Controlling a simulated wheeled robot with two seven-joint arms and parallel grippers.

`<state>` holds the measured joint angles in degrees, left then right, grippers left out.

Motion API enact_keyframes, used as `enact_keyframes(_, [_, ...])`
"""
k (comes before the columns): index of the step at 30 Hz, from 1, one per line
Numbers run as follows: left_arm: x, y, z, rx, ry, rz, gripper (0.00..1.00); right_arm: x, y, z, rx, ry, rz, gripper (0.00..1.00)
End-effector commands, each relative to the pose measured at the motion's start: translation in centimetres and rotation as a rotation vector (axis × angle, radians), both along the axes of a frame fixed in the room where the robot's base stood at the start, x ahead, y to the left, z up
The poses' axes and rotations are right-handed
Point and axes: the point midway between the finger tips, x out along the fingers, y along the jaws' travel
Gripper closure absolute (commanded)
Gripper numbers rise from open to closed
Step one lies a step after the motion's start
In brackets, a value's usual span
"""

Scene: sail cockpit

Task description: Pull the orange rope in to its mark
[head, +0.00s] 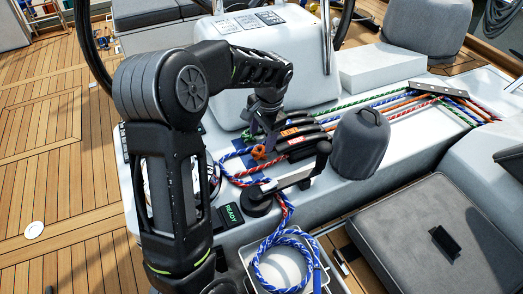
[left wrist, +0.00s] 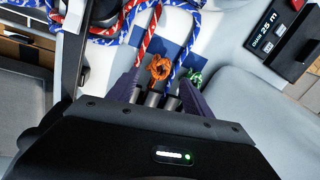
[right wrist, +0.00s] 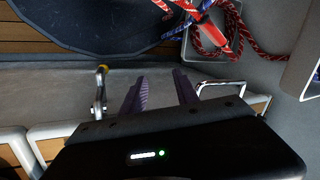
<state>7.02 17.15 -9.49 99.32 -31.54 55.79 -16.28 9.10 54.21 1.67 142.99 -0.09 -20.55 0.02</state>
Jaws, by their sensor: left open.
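The orange rope ends in a small coiled bunch (head: 259,152) in front of the row of black clutches (head: 297,138). Behind the clutches, its orange length (head: 405,107) lies among green, blue and red lines. My left gripper (head: 262,130) is above the bunch, partly hidden by its own wrist. In the left wrist view, the open left fingers (left wrist: 158,84) stand either side of the orange bunch (left wrist: 159,68), not closed on it. I cannot make out the rope's mark. My right gripper (right wrist: 160,84) is open and empty, low by a grey ledge; the head view does not show it.
A winch with a black handle (head: 296,180) and a grey covered winch (head: 360,145) stand near the clutches. Red and blue ropes run down into a white bin (head: 287,262). A steering wheel rim rises behind.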

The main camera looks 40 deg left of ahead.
Motion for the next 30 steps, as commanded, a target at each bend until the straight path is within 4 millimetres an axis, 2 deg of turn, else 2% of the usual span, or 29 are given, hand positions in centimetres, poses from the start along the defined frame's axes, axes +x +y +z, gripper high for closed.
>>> enact_keyframes(8, [0.0,0.1,-0.7,0.0,0.003,0.001,0.41,0.0,0.0,0.0,0.0,0.0,0.0,0.64])
enact_keyframes(21, [0.3,1.2,-6.7,0.0,0.003,0.001,0.41,0.0,0.0,0.1,0.0,0.0,0.0,0.64])
enact_keyframes(25, [0.4,1.4,-7.5,0.0,0.002,0.0,0.41,0.0,0.0,0.1,0.0,0.0,0.0,0.64])
enact_keyframes(30, [0.4,1.5,-7.7,0.0,0.0,0.0,0.41,0.0,0.0,0.1,0.0,0.0,0.0,0.64])
